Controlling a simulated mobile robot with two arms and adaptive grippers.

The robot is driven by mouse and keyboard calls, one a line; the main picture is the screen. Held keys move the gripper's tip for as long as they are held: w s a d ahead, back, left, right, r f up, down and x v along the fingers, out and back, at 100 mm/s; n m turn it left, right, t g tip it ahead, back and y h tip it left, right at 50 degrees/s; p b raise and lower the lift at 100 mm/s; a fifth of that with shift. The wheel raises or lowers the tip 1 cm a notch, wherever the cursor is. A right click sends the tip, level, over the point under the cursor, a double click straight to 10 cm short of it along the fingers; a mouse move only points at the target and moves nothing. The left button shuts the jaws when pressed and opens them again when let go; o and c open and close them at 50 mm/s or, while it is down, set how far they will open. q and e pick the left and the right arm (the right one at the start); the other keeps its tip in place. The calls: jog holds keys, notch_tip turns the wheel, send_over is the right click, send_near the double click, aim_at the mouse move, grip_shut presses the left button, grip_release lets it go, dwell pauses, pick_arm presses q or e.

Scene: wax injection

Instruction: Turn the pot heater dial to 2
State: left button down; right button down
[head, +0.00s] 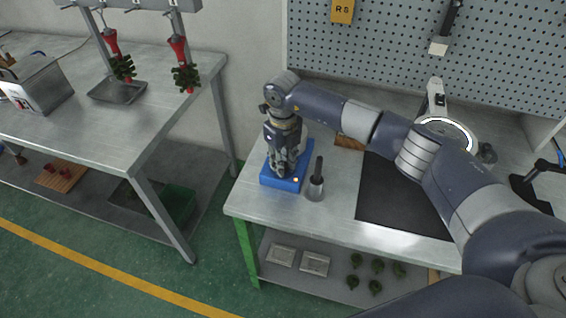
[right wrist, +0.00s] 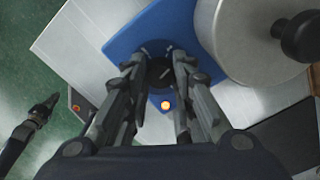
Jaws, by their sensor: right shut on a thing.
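The pot heater (head: 268,180) is a blue box on the metal table, with a small lit orange lamp (right wrist: 166,105) on it. Its dark round dial (right wrist: 160,72) shows between my fingertips in the right wrist view, with pale marks beside it. My right gripper (right wrist: 158,78) points down over the heater and is shut on the dial, one finger on each side. In the head view the gripper (head: 283,168) hides the dial. The dial's numbers are too small to read. A dark slim shape at the left of the wrist view looks like my left gripper (right wrist: 40,112); its fingers are unclear.
A metal cylinder with a black handle (head: 316,188) stands close to the heater's right side. A round grey metal body (right wrist: 235,40) is close right of my fingers. A black mat (head: 385,200) lies further right. A second table (head: 60,120) stands left across a floor gap.

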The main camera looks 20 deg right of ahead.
jog(key=m, duration=0.4)
jog(key=shift+m, duration=0.3)
jog(key=shift+m+b, duration=0.35)
jog(key=shift+m, duration=1.35)
jog(key=c, duration=1.3)
grip_release()
jog(key=shift+r, duration=0.1)
notch_tip(320, 180, up, 12)
jog(key=shift+f, duration=0.1)
